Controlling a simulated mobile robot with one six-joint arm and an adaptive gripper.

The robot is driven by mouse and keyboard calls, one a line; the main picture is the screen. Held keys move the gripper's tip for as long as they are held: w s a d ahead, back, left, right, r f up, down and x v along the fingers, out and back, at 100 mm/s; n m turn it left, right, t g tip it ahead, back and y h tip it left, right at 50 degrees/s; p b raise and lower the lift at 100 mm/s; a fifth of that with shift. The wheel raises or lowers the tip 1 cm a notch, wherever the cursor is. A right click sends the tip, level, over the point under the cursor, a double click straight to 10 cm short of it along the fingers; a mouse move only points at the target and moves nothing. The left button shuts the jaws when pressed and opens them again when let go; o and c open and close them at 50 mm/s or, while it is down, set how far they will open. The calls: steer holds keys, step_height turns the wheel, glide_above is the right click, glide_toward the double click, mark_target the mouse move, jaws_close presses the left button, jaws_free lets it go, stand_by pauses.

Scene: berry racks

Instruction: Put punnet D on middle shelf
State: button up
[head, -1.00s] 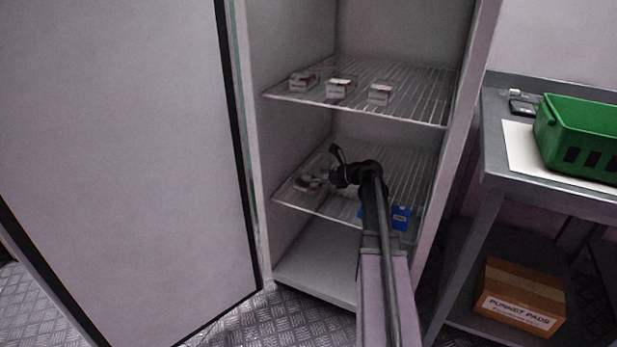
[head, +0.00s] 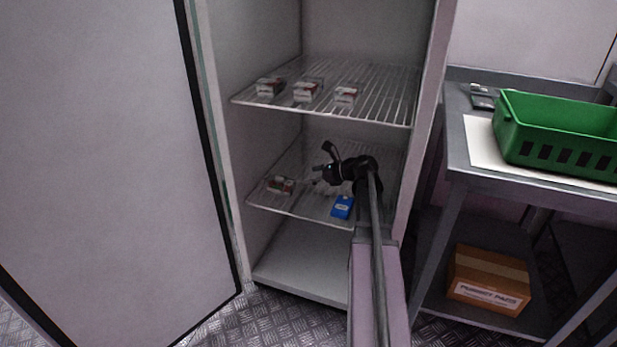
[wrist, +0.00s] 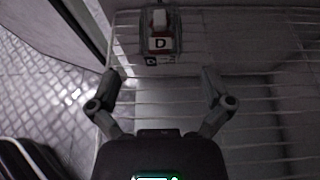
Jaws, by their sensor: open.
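Punnet D (wrist: 160,42), a small clear box with a white "D" label, sits on a wire shelf in the wrist view, ahead of my fingertips. A small punnet (head: 281,185) stands at the left front of the cabinet's lower wire shelf (head: 290,208) in the head view; its label is too small to read. My gripper (wrist: 162,82) is open, its two fingers spread wide with nothing between them. In the head view my gripper (head: 318,172) is over the lower wire shelf, right of that punnet and apart from it.
Three punnets (head: 306,91) stand on the upper wire shelf. A blue box (head: 342,207) is on the lower one, close to my arm. The open door (head: 100,150) is at left. At right a table holds a green crate (head: 560,150), with a cardboard box (head: 488,280) beneath.

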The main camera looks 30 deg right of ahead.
steer(key=shift+a+f+n+g, duration=0.15)
steer(key=shift+a+n+g, duration=0.15)
steer(key=shift+a, duration=0.25)
steer(key=s+a+f+n+g+h, duration=0.2)
steer(key=s+a+n, duration=0.3)
steer(key=a+n, duration=0.4)
steer(key=s+a+f+n+g+h, duration=0.3)
steer(key=s+a+f+n+g, duration=0.1)
steer(key=a+n, duration=0.5)
steer(key=s+a+f+n+g+h, duration=0.3)
steer(key=s+a+n, duration=0.5)
steer(key=a, duration=0.3)
step_height(320, 180, down, 2)
steer(key=shift+a+f+n+g, duration=0.15)
steer(key=shift+n+g, duration=0.45)
steer(key=shift+n, duration=0.3)
step_height(320, 180, up, 7)
steer(key=p, duration=0.6)
steer(key=shift+f, duration=0.2)
